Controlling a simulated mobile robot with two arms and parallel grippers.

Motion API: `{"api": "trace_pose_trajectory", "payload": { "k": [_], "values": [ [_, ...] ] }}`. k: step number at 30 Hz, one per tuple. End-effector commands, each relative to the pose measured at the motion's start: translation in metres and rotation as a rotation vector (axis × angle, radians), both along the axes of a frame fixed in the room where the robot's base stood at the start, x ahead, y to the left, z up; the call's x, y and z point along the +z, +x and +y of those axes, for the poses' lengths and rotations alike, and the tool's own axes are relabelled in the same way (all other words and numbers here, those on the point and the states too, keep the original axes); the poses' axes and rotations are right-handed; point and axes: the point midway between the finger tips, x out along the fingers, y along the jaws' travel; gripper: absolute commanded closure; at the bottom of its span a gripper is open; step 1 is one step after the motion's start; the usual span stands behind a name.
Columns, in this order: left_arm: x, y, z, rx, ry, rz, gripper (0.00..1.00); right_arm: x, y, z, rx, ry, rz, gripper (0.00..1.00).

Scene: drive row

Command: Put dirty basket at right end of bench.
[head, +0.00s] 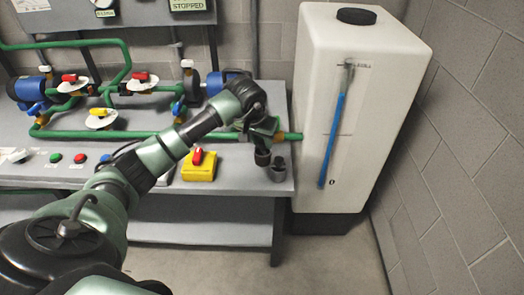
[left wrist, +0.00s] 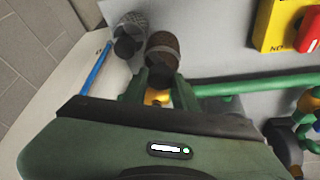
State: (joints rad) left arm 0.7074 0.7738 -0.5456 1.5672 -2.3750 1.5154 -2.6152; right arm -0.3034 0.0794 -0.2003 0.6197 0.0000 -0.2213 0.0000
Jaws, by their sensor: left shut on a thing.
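My left gripper (head: 262,143) is over the right end of the grey bench (head: 225,183). In the left wrist view its green fingers (left wrist: 166,84) are shut on a brown, dirty-looking basket (left wrist: 164,48). In the head view this basket (head: 263,158) shows as a small dark cylinder below the gripper. I cannot tell whether its bottom touches the bench. A grey mesh basket (head: 279,172) stands close beside it, nearer the bench's right edge; it also shows in the left wrist view (left wrist: 130,32). My right gripper is not in view.
A yellow box with a red switch (head: 198,166) sits left of the baskets. Green pipes (head: 150,134) with valves run behind. A white tank (head: 350,100) with a blue level tube (head: 333,130) stands right beside the bench. A block wall (head: 460,150) closes the right side.

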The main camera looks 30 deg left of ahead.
Motion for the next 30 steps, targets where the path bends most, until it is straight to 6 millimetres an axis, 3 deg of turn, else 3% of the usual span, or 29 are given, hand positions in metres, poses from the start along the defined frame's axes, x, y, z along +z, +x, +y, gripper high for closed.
{"api": "trace_pose_trajectory", "payload": {
  "k": [5,12,24,25,26,27,30],
  "values": [
    [-0.011,0.0,0.0,0.001,-0.002,0.0,1.0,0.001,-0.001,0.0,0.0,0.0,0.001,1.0],
    [-0.045,0.0,0.0,0.001,-0.002,0.0,1.0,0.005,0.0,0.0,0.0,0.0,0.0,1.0],
    [-0.052,0.001,0.001,0.001,0.001,-0.004,1.0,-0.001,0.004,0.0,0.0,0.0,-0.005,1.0],
    [-0.051,0.0,0.0,0.001,0.001,-0.002,0.64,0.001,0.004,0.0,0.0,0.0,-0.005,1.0],
    [-0.05,0.0,0.0,0.001,0.001,-0.002,0.55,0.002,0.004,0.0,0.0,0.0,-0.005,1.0],
    [-0.05,0.0,0.0,0.001,0.001,-0.002,0.5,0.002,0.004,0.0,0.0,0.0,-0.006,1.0],
    [-0.05,0.0,0.0,0.001,0.0,-0.002,0.5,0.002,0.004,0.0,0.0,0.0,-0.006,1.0]
  ]
}}
